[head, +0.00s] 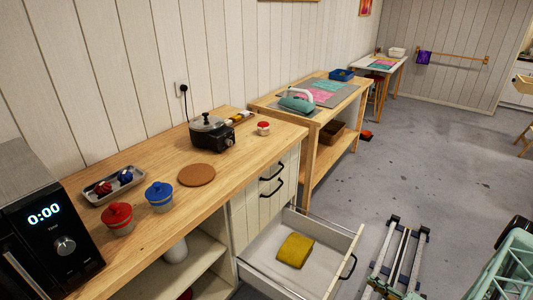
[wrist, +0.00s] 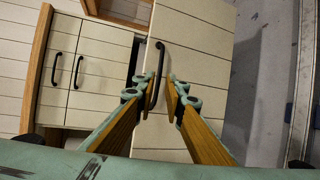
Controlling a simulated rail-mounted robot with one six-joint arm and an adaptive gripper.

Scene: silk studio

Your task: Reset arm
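My gripper (wrist: 163,93) shows in the wrist view, its two fingers apart with a narrow empty gap between the tips. Behind the tips is the black handle (wrist: 160,50) of a pale drawer front, partly covered by the left finger. In the head view that handle (head: 348,267) sits on the pulled-out drawer (head: 335,285), with no finger on it. A mint-green part of my arm (head: 510,265) shows at the lower right of the head view; the fingertips cannot be made out there.
A folded yellow cloth (head: 295,250) lies in the open drawer, which juts into the floor space. The wooden counter (head: 240,165) carries a pot (head: 207,128), red jar (head: 118,218), blue jar (head: 160,195) and tray (head: 113,185).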

